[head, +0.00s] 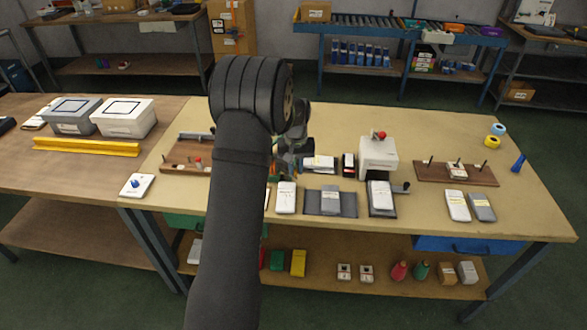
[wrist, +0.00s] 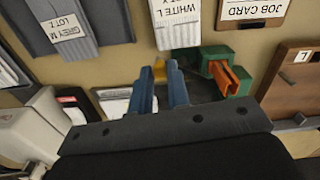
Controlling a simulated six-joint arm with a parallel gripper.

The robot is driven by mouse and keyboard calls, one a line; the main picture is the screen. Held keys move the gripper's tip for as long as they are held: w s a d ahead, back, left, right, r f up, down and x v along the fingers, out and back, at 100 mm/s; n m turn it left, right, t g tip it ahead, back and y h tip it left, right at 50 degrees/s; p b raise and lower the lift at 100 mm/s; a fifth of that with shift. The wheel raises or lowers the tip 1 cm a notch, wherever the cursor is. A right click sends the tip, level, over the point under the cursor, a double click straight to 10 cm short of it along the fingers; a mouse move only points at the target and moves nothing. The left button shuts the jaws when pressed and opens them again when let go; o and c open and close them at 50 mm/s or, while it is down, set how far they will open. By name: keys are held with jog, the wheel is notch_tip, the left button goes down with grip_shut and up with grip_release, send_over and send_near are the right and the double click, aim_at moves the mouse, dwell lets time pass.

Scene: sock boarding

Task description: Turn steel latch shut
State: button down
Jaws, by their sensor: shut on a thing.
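My gripper (wrist: 160,82) points down at the tan table, its two blue fingers close together. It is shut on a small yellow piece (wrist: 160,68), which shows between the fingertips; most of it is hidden. A green block with an orange insert (wrist: 228,75) stands just right of the fingers in the wrist view. In the head view my gripper (head: 287,160) is above the table's middle, partly behind my arm. A wooden board (head: 184,152) with a grey metal bar (head: 195,135) lies to its left; I cannot tell whether that bar is the steel latch. The board also shows in the wrist view (wrist: 285,82).
A white-labelled package (head: 286,198), a grey folder-like pad (head: 345,203) and a white machine (head: 378,160) with a red knob surround the gripper. Another pegged board (head: 485,174) lies right.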

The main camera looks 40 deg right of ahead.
jog(key=n, duration=0.2)
jog(key=d+n, duration=0.1)
jog(key=n, duration=0.1)
jog(key=w+n, duration=0.1)
jog(key=n, duration=0.1)
jog(key=shift+d, duration=0.4)
dwell(0.3)
jog(key=c, duration=1.4)
grip_release()
jog(key=shift+o, duration=0.2)
notch_tip(320, 180, up, 18)
jog(key=shift+f, duration=0.25)
jog(key=shift+f, duration=0.1)
notch_tip(320, 180, down, 17)
jog(key=shift+f, duration=0.15)
